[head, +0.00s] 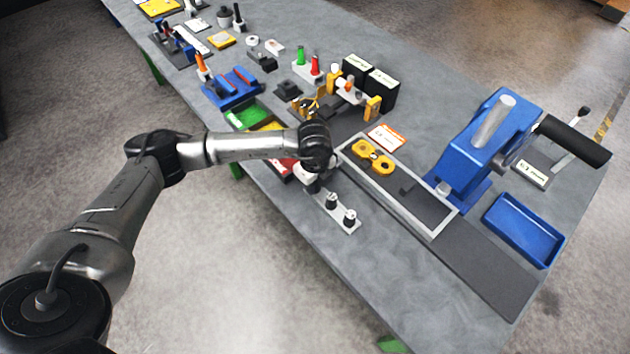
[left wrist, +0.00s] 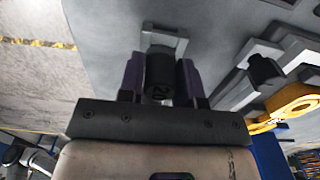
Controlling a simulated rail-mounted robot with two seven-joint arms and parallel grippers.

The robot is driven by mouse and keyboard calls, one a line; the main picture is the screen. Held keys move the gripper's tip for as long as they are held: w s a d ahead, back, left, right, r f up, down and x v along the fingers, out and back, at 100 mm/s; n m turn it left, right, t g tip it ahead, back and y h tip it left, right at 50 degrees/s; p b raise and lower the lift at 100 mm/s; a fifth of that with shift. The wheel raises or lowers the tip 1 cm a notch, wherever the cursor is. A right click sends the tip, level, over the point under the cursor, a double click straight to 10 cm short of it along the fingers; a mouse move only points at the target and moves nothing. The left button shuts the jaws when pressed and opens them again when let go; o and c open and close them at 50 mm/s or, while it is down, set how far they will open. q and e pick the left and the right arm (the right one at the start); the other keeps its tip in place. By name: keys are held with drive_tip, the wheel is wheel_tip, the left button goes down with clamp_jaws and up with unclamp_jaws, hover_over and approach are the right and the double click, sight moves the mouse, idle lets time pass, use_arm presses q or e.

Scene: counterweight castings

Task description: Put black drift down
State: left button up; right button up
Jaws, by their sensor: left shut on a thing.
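My left gripper (head: 314,184) is over the near edge of the bench, beside a pale strip-shaped stand (head: 337,213). It is shut on a black cylinder marked 20, which I take as the black drift (left wrist: 159,74); it shows between the purple fingers in the left wrist view. The head view does not show the drift clearly, as the wrist covers it. Two black-topped pieces (head: 332,200) (head: 350,217) stand upright on the stand. Whether the drift touches anything below is not clear. My right gripper is not in view.
A pale-framed tray (head: 397,207) with a yellow two-hole part (head: 372,156) lies to the right. Beyond are a blue press (head: 480,150) and a blue bin (head: 523,230). Green and red bins sit left, near the wrist. Bare bench shows in front.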

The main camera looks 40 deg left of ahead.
use_arm(q)
drive_tip(key=shift+f, duration=0.15)
drive_tip(key=o, duration=1)
wheel_tip(320, 180, up, 12)
drive_tip(key=shift+r+p, duration=0.2)
drive_tip(key=shift+p, duration=0.25)
